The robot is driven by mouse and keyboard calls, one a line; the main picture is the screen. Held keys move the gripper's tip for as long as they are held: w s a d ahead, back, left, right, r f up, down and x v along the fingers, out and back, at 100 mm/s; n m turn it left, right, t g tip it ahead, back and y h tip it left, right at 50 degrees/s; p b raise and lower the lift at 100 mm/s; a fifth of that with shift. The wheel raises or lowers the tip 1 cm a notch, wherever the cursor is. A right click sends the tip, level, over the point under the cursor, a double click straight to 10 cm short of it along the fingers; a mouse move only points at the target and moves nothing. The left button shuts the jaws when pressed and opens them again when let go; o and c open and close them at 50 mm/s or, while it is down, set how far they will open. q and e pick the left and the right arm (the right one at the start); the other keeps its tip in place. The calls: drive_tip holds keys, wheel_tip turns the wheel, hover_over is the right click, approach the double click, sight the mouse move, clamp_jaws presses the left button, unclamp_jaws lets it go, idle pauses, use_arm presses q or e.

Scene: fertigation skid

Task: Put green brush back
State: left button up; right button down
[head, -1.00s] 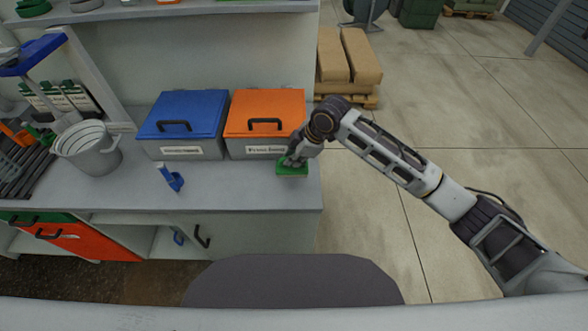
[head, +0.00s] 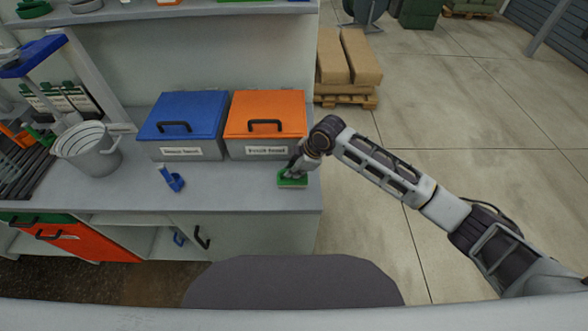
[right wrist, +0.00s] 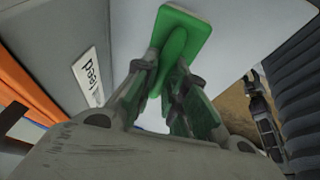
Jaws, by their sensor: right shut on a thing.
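The green brush (head: 292,182) is at the right end of the bench, in front of the orange-lidded box. In the right wrist view the brush (right wrist: 184,38) shows its green block and handle between my fingers. My right gripper (head: 294,170) is shut on the brush handle; it also shows in the right wrist view (right wrist: 172,85). The brush is at or just above the bench top; I cannot tell whether it touches. My left gripper is not in view.
A blue brush (head: 171,179) lies on the bench (head: 235,188). The blue-lidded box (head: 185,115) and the orange-lidded box (head: 265,112) stand behind. A grey bucket (head: 88,150) is at the left. The bench front between the brushes is clear.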

drive_tip(key=shift+f, duration=0.1)
idle(0.3)
drive_tip(key=c, duration=1.5)
unclamp_jaws()
drive_tip(key=shift+o, duration=0.2)
drive_tip(key=v, duration=1.2)
drive_tip(key=shift+a, duration=0.1)
